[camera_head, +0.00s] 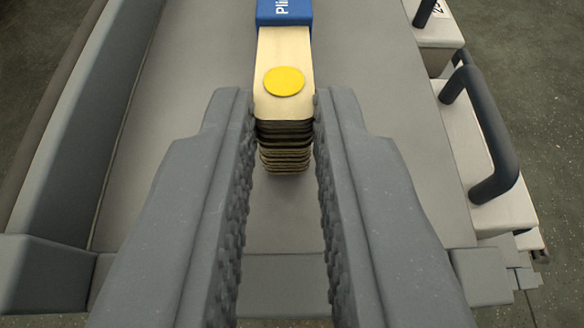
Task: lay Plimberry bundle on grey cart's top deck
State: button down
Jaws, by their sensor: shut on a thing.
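The Plimberry bundle (284,52) is a stack of thin pale wooden pieces with a yellow round spot on top. A blue band (284,12) with white lettering starting "Pli" wraps it at the top edge of the view. My gripper (285,108) is shut on the near part of the bundle, one ridged finger on each side. The layered near end hangs between the fingers. Below it lies the grey cart's top deck (185,110), broad and flat. I cannot tell whether the bundle touches the deck. The bundle's far end is out of view.
A raised grey wall (75,120) runs along the deck's left side. Pale drawer fronts with dark bar handles (497,135) stick out on the right. The deck beside the bundle is clear. Dark speckled floor (540,60) shows beyond the cart.

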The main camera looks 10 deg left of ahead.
jog(key=c, duration=1.4)
grip_release()
jog(key=shift+s, duration=0.15)
jog(key=shift+v, duration=5.9)
jog(key=d+r+m+h, duration=0.1)
jog(key=d+r, duration=0.2)
jog(key=r, duration=0.6)
jog(key=d+r+t, duration=0.1)
jog(key=d+r, duration=0.2)
jog(key=r, duration=0.7)
jog(key=d+r+m+h, duration=0.1)
jog(key=d+r, duration=0.3)
jog(key=r, duration=0.5)
jog(key=shift+m+t+h, duration=0.6)
jog(key=shift+t+h, duration=0.1)
jog(key=shift+h, duration=0.2)
jog(key=s+d+r, duration=0.4)
jog(key=s+r, duration=0.1)
jog(key=r, duration=0.3)
jog(key=s+d+r, duration=0.4)
jog(key=s+r, duration=0.2)
jog(key=r, duration=0.2)
jog(key=s+d+r, duration=0.4)
jog(key=s+r, duration=0.1)
jog(key=r, duration=0.4)
jog(key=shift+s+d, duration=0.1)
jog(key=shift+s, duration=0.15)
